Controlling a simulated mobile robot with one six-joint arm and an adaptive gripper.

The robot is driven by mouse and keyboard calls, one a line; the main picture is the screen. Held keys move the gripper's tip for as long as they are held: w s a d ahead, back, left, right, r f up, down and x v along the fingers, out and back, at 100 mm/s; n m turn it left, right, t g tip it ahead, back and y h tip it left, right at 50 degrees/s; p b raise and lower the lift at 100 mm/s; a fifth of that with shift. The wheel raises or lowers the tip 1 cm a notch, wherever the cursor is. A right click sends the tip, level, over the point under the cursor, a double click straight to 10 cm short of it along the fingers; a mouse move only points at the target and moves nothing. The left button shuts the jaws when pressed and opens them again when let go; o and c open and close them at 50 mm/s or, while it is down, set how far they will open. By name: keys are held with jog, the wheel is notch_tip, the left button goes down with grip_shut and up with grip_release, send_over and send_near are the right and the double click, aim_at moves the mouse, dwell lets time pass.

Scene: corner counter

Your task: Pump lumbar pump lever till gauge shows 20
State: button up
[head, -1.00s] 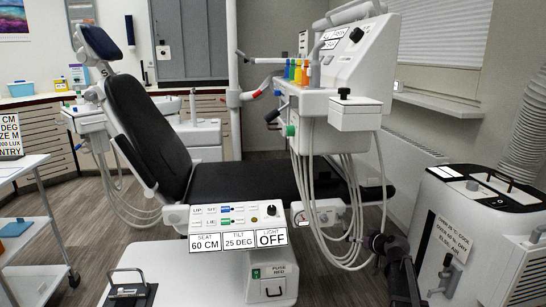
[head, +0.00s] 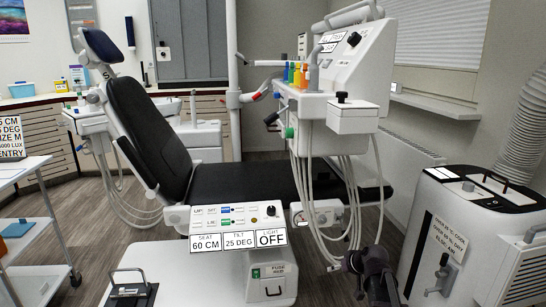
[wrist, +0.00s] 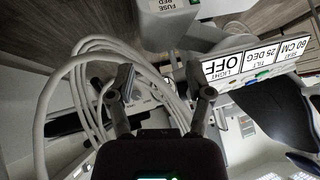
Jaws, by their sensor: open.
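My gripper (head: 352,262) is open and empty in the head view, low in front of the hanging hoses, right of the chair's control panel. In the wrist view its two fingers (wrist: 163,90) stand apart, with a white fitting and hoses behind them. A small round gauge (head: 300,217) sits beside a white fitting (head: 325,212) under the seat's right end, left of and above my gripper. Its reading is too small to tell. I cannot clearly make out the lumbar pump lever. The dental chair (head: 148,135) is black.
Looping hoses (head: 355,190) hang from the delivery unit close to my gripper; they also show in the wrist view (wrist: 75,90). The control panel (head: 235,217) reads 60 CM, 25 DEG and OFF. A white machine (head: 465,230) stands right. A white trolley (head: 30,235) stands left.

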jog(key=s+a+f+m+g+h+p, duration=0.15)
jog(key=s+g, duration=0.25)
jog(key=s, duration=0.6)
jog(key=s+a+m+g+h+p, duration=0.1)
jog(key=s+a+g+h+p, duration=0.15)
jog(key=s, duration=0.75)
notch_tip(320, 180, up, 37)
jog(key=p, duration=3.6)
jog(key=shift+w+a+g, duration=0.2)
jog(key=shift+a+g, duration=0.15)
jog(key=shift+a, duration=0.1)
